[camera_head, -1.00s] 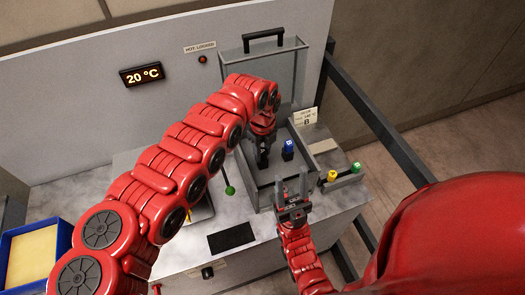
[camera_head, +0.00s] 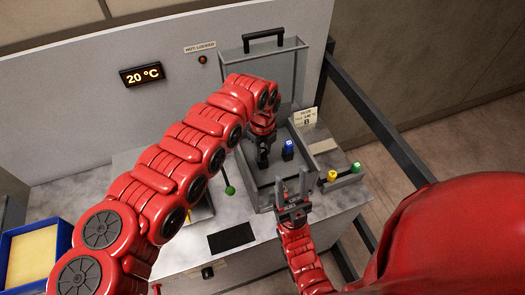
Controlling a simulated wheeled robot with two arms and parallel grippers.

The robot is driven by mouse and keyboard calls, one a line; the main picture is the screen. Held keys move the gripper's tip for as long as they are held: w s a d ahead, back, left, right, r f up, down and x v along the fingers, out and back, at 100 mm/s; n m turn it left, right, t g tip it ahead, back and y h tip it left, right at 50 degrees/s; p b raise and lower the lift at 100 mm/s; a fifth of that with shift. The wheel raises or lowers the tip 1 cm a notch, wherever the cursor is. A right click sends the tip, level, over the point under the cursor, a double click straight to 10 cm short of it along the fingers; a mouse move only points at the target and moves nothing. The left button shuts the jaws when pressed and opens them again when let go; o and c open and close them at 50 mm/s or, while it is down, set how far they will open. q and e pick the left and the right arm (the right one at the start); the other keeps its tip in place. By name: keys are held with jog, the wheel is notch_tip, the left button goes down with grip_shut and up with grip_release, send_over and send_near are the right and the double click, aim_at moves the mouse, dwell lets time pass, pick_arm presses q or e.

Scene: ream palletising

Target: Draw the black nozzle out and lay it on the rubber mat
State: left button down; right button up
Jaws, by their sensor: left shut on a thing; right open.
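My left gripper (camera_head: 263,158) reaches down into the open grey box (camera_head: 262,182) on the counter. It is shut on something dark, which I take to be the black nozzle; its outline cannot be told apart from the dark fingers. A dark piece with a blue top (camera_head: 287,148) stands in the box just right of that gripper. My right gripper (camera_head: 293,186) is open and empty, with its fingers pointing up at the box's front wall. A flat black rectangle, apparently the rubber mat (camera_head: 231,238), lies bare on the counter in front of the box.
The box's raised lid (camera_head: 273,72) stands behind it. A side tray (camera_head: 346,180) holds yellow-topped and green-topped pieces. A green-knobbed lever (camera_head: 229,189) stands left of the box. A blue bin (camera_head: 62,238) is at far left. The display (camera_head: 142,74) reads 20 °C.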

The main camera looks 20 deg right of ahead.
pick_arm(q)
jog(key=shift+w+r, duration=0.1)
jog(key=shift+r, duration=0.1)
jog(key=shift+r, duration=0.15)
jog(key=shift+r+p, duration=0.35)
jog(key=shift+r, duration=0.3)
jog(key=shift+r+p, duration=0.55)
jog(key=shift+r, duration=1.3)
jog(key=shift+r, duration=2)
jog(key=shift+f, duration=0.1)
